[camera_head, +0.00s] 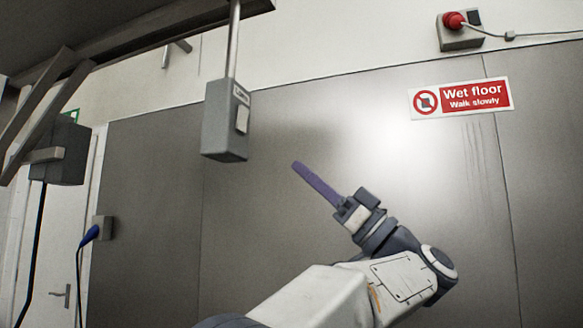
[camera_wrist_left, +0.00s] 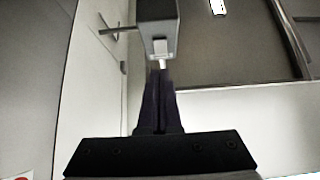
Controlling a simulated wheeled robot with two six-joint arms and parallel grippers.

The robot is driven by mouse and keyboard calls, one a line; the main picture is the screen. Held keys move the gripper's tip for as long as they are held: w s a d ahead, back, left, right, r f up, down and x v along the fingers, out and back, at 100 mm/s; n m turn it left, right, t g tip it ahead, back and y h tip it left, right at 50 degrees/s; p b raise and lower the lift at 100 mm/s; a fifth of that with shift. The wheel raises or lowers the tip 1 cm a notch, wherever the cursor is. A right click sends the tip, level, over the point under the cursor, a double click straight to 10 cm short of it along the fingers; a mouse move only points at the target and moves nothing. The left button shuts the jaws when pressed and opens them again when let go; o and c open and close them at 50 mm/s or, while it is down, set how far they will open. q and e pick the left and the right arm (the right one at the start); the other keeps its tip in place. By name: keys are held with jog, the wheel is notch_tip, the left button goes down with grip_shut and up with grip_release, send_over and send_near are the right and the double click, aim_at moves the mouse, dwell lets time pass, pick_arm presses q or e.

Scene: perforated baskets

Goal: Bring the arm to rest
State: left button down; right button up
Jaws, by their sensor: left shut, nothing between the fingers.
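My left gripper (camera_head: 315,184) shows in the head view, with its arm reaching up from the bottom middle. Its purple fingers lie together, point up and to the left, and hold nothing. In the left wrist view the fingers (camera_wrist_left: 160,100) are also together, pointing towards a grey box. My right gripper is in neither view. No basket shows in either view.
A grey switch box (camera_head: 225,125) hangs on a rod, up and left of my left gripper; it also shows in the left wrist view (camera_wrist_left: 158,25). A wall with metal panels stands behind, bearing a "Wet floor" sign (camera_head: 460,98). A door (camera_head: 62,265) is at left.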

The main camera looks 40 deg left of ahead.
pick_arm(q)
jog(key=shift+d+f, duration=0.2)
jog(key=shift+w, duration=0.15)
dwell(0.3)
